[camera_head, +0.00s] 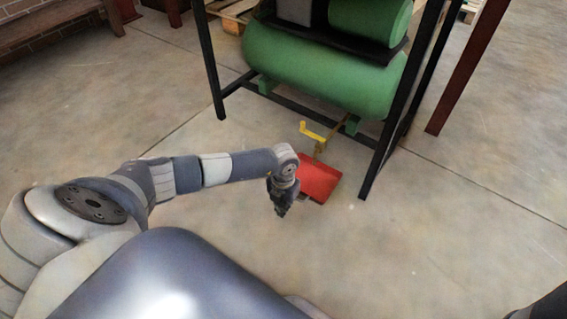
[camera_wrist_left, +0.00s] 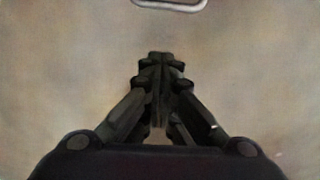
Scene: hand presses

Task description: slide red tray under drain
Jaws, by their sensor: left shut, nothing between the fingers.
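The red tray (camera_head: 319,179) lies on the concrete floor in the head view, just in front of the black stand. A yellow handle and drain pipe (camera_head: 314,132) hang above its far edge, below the green tank (camera_head: 318,72). My left gripper (camera_head: 281,207) points down beside the tray's near left side and partly covers it. In the left wrist view the fingers (camera_wrist_left: 158,58) are shut together with nothing between them. A pale metal loop (camera_wrist_left: 170,4), perhaps the tray's handle, shows at the top edge, apart from the fingertips.
The black stand's legs (camera_head: 379,158) rise close to the right of the tray and at the back left (camera_head: 209,62). A dark red post (camera_head: 468,66) stands farther right. The floor in front and to the left is clear.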

